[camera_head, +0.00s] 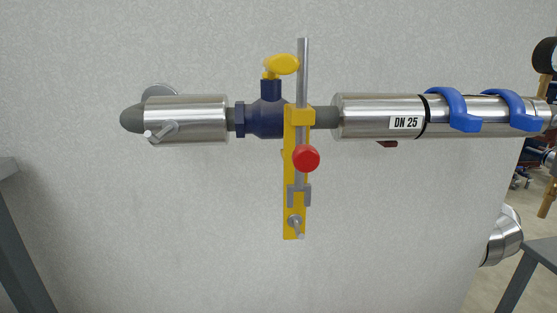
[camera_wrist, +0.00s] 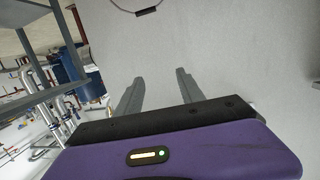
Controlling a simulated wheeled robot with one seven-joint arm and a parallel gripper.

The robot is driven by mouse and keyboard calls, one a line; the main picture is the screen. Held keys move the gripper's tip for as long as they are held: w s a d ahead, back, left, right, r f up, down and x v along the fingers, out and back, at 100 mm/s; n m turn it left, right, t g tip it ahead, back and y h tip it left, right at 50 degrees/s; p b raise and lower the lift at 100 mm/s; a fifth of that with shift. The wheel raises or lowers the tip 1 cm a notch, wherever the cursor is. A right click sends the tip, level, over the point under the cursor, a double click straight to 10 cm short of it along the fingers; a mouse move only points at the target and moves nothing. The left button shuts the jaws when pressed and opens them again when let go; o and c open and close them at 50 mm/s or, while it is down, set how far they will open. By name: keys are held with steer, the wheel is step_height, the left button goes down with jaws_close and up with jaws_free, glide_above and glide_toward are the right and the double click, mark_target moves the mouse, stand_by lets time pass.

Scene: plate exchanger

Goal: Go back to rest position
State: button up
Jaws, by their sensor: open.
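My gripper (camera_wrist: 158,92) shows in the wrist view with its two grey fingers apart. Nothing is between them; a plain pale wall lies beyond. My gripper is not in the head view. In the head view a horizontal pipe carries a dark blue valve (camera_head: 266,118) with a yellow handle (camera_head: 281,64). A yellow bracket (camera_head: 291,222) with a grey rod (camera_head: 302,70) and a red knob (camera_head: 306,158) hangs upright at the pipe beside the valve. None of these show in the wrist view.
A steel sleeve (camera_head: 185,120) is left of the valve and a "DN 25" pipe section (camera_head: 380,115) with two blue clamps (camera_head: 452,108) is right. Grey frames stand at the lower left (camera_head: 22,245) and lower right (camera_head: 528,270). A grey shelf (camera_wrist: 25,12) and blue tank (camera_wrist: 72,65) show in the wrist view.

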steer(key=s+a+f+n+g+y, duration=0.1)
steer(key=s+a+f, duration=0.1)
steer(key=s, duration=0.2)
step_height(320, 180, up, 38)
steer(key=p, duration=3.7)
steer(key=shift+w+d+f, duration=0.2)
steer(key=shift+w+f, duration=0.05)
